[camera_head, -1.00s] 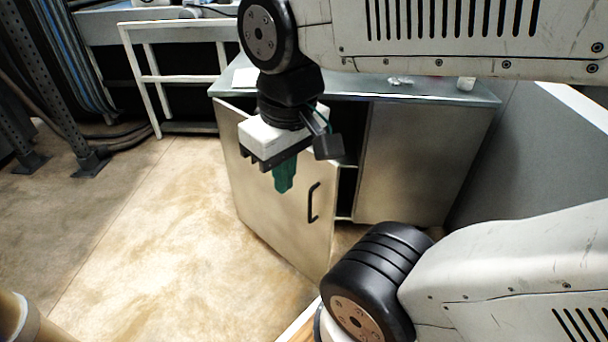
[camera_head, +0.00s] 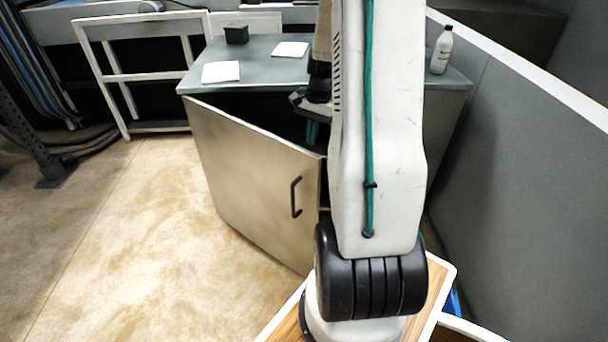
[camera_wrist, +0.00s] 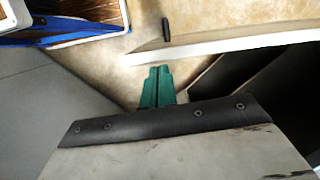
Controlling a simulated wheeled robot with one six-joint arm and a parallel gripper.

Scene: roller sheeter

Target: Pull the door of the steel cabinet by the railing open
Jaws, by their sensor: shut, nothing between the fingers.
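The steel cabinet (camera_head: 262,72) stands by the railing. Its left door (camera_head: 255,180) is ajar, swung out, with a black bar handle (camera_head: 296,197) near its free edge. My gripper (camera_head: 312,132) shows its green fingers just past the door's top edge, on the inner side. My arm hides part of it and the right side of the cabinet front. In the wrist view the green fingers (camera_wrist: 157,86) are shut and empty. The door's pale edge (camera_wrist: 225,46) and its handle (camera_wrist: 166,30) lie beyond them. I cannot tell whether they touch the door.
The white railing (camera_head: 150,75) stands left of the cabinet. A bottle (camera_head: 441,50), a black box (camera_head: 236,35) and white sheets (camera_head: 221,72) are on the cabinet top. A grey wall (camera_head: 520,160) bounds the right. The floor (camera_head: 130,240) left of the door is clear.

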